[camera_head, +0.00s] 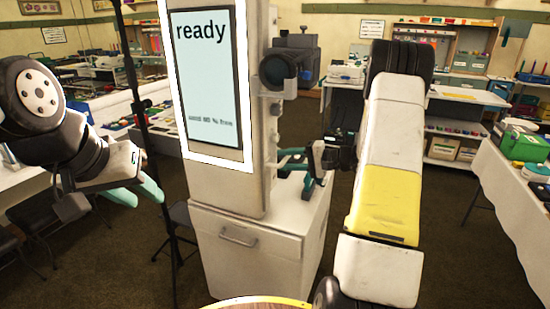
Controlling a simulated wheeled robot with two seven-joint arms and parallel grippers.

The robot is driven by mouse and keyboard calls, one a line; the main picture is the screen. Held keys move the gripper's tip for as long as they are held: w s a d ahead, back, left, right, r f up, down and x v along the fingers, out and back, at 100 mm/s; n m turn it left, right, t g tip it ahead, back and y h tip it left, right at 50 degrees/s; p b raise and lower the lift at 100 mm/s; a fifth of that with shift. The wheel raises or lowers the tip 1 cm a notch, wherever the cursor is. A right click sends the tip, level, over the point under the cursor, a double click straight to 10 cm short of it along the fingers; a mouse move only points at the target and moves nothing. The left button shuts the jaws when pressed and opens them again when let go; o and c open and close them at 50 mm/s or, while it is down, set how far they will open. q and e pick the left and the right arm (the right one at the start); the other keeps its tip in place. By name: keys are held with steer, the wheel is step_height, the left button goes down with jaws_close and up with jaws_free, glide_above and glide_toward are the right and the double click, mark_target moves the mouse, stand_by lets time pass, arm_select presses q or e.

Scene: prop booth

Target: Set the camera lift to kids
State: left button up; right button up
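The photo booth (222,195) is a tall white column on a white cabinet. Its screen (207,75) reads "ready", with a small blurred line below. A black camera (278,70) sticks out from the column's right side, on a pale mount. The lift's setting and any "kids" mark cannot be read. My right gripper (292,168) is at the column's right side, below the camera, its teal fingers apart and pointing at the column. Whether it touches any control there cannot be told. My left gripper (148,203) hangs left of the booth, its teal fingers apart and empty.
A thin black stand (137,100) rises just left of the booth. A wooden round edge (258,304) shows at the bottom. A white table (515,185) with green boxes (524,145) stands at right. Dark folding chairs are at left. Carpet is free right of the cabinet.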

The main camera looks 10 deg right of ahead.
steer(key=shift+w+a, duration=0.15)
steer(key=shift+a, duration=0.1)
jaws_close()
steer(key=shift+f, duration=0.15)
stand_by(1.2)
